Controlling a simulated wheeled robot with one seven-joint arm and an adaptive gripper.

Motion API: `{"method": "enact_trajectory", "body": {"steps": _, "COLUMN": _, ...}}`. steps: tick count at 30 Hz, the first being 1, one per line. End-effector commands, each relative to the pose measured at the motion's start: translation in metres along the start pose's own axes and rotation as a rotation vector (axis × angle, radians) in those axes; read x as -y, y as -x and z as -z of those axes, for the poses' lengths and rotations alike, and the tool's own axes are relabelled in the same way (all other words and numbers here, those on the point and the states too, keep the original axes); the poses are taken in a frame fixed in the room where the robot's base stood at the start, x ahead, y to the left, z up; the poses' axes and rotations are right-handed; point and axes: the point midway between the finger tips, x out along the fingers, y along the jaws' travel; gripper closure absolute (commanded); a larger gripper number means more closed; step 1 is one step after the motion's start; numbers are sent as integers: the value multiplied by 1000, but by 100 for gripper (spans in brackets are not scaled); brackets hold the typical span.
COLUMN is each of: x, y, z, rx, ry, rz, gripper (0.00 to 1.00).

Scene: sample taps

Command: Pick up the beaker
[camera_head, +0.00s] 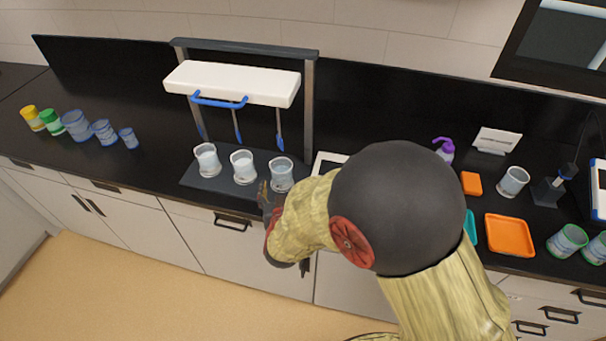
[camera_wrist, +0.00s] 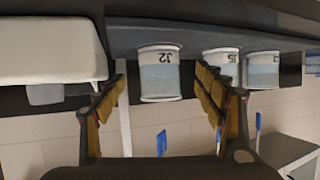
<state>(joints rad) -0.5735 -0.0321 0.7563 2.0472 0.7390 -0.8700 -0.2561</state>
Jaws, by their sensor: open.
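Three clear beakers with pale contents stand in a row on a dark base plate (camera_head: 207,184) under a white overhead unit. The left beaker (camera_head: 207,160), the middle beaker (camera_head: 243,168) and the right beaker (camera_head: 281,175) are upright. My gripper (camera_head: 271,197) is just in front of the right beaker. The wrist view is upside down; there the beaker marked J2 (camera_wrist: 160,75) appears between the two open fingers of my gripper (camera_wrist: 162,88). A gap shows on each side of it. Two more beakers (camera_wrist: 222,65) (camera_wrist: 263,70) show to the right.
The white unit (camera_head: 232,83) with a blue handle and hanging blue-tipped rods is above the beakers. Several coloured containers (camera_head: 76,125) stand at left. At right are an orange tray (camera_head: 510,236), another beaker (camera_head: 513,181) and a purple-topped bottle (camera_head: 445,150). My arm hides some counter.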

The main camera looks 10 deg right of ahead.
Motion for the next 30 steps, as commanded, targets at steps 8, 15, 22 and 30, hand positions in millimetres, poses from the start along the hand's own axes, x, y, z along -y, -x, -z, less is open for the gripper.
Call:
{"method": "enact_trajectory", "body": {"steps": 8, "x": -1, "y": -22, "z": -3, "rx": -17, "ry": 8, "rz": -14, "gripper": 30}}
{"method": "enact_trajectory", "body": {"steps": 15, "x": 1, "y": -49, "z": 4, "rx": -18, "ry": 5, "rz": -14, "gripper": 30}}
{"method": "enact_trajectory", "body": {"steps": 22, "x": 3, "y": -76, "z": 8, "rx": -15, "ry": 8, "rz": -12, "gripper": 30}}
{"method": "enact_trajectory", "body": {"steps": 30, "x": 3, "y": -79, "z": 9, "rx": -15, "ry": 8, "rz": -11, "gripper": 30}}
